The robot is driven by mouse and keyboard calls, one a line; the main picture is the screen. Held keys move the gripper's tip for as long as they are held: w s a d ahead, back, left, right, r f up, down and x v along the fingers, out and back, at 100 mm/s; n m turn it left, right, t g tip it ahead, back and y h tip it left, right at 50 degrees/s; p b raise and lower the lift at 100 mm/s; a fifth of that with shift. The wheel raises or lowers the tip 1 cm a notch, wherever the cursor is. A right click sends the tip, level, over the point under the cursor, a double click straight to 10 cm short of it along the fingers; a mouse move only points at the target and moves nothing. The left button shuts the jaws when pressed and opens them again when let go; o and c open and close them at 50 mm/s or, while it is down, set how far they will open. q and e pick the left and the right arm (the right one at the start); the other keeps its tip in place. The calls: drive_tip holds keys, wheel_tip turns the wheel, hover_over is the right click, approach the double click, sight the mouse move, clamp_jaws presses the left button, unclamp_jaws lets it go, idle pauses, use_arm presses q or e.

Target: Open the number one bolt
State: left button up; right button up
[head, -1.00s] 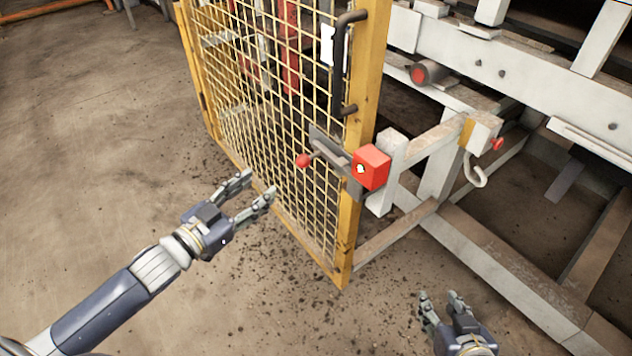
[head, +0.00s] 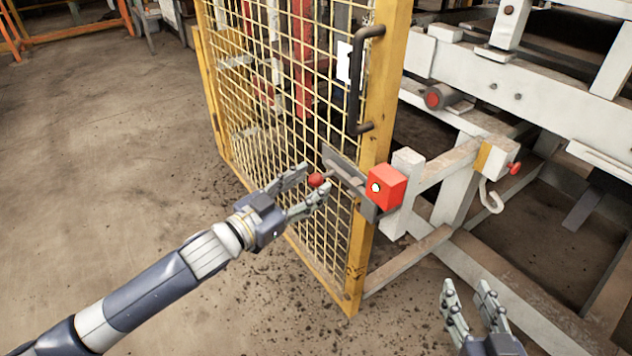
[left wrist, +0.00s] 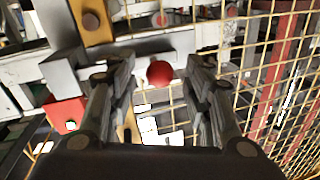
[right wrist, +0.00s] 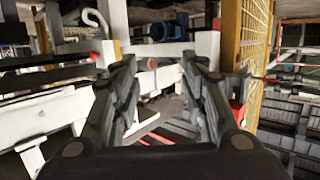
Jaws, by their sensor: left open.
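The bolt is a grey metal slide (head: 345,172) on the yellow mesh gate, with a round red knob (head: 317,180) at the end of its handle. A red block (head: 384,187) with a small light mark sits at the gate's edge beside the slide. My left gripper (head: 316,182) is open, with its fingers on either side of the knob. In the left wrist view the red knob (left wrist: 160,73) shows between the open fingers; I cannot tell whether they touch it. My right gripper (head: 468,287) is open and empty at lower right, away from the bolt.
The yellow mesh gate (head: 366,240) has a dark pull handle (head: 354,80) above the bolt. A white frame (head: 450,165) with a hook (head: 490,198) stands to the right. The concrete floor (head: 110,160) at left is clear.

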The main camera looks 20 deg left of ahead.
use_arm(q)
drive_tip(key=shift+x, duration=1.35)
use_arm(e)
drive_tip(key=shift+w+a+r+t+y, duration=0.15)
drive_tip(key=shift+r+t, duration=0.2)
drive_tip(key=shift+r, duration=0.2)
drive_tip(key=shift+w+a+r+t+y, duration=0.15)
drive_tip(key=shift+r+t, duration=0.2)
drive_tip(key=shift+r, duration=0.2)
use_arm(q)
drive_tip(key=shift+c, duration=0.6)
clamp_jaws()
